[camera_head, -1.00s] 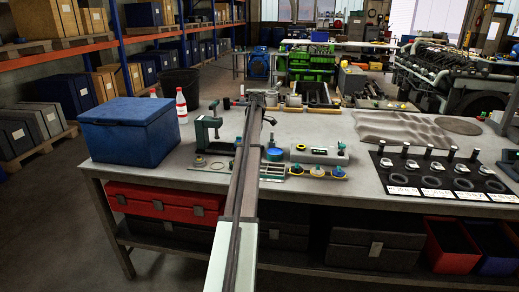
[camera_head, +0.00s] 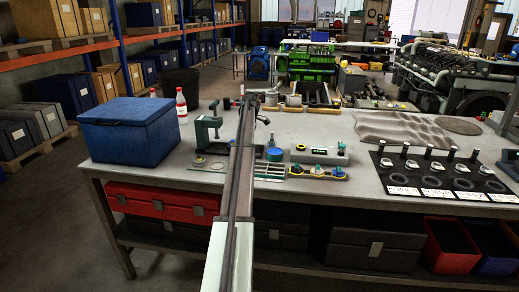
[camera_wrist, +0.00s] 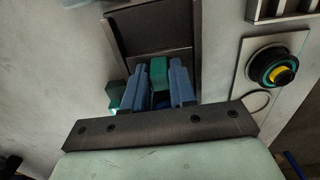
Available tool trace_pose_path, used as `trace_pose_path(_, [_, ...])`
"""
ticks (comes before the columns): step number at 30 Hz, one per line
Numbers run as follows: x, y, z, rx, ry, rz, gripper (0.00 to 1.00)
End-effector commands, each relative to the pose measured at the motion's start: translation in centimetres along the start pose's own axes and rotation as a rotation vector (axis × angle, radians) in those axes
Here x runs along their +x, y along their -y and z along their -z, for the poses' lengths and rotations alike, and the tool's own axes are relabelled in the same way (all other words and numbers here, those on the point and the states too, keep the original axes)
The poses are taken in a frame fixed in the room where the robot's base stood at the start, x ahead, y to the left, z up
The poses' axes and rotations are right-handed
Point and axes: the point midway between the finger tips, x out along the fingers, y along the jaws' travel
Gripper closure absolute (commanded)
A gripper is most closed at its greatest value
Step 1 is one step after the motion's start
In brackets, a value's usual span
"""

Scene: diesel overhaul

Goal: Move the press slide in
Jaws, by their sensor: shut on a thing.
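In the wrist view my gripper (camera_wrist: 158,82) is shut on a small green block (camera_wrist: 158,67), held between its two blue-grey fingers. I take this block to be the press slide's grip. A dark flat metal part (camera_wrist: 150,28) with a raised edge lies just beyond the fingers. More green (camera_wrist: 117,106) shows beside the left finger. In the head view the green press frame (camera_head: 204,128) stands upright on the bench, left of my arm. My arm hides most of the gripper and the held part there, so how far the slide sits in the press cannot be told.
A blue box (camera_head: 130,130) stands left on the bench (camera_head: 350,190). A plate with a black and yellow round part (camera_wrist: 275,70) is close on the right in the wrist view.

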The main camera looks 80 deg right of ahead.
Motion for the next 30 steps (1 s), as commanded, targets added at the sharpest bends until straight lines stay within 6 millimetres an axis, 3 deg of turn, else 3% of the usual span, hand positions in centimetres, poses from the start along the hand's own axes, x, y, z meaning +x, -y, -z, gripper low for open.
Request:
trace_pose_path(21, [-0.1,-0.1,4.0,-0.001,-0.001,-0.002,1.00])
trace_pose_path(30, [-0.1,-0.1,4.3,0.001,-0.001,-0.003,1.00])
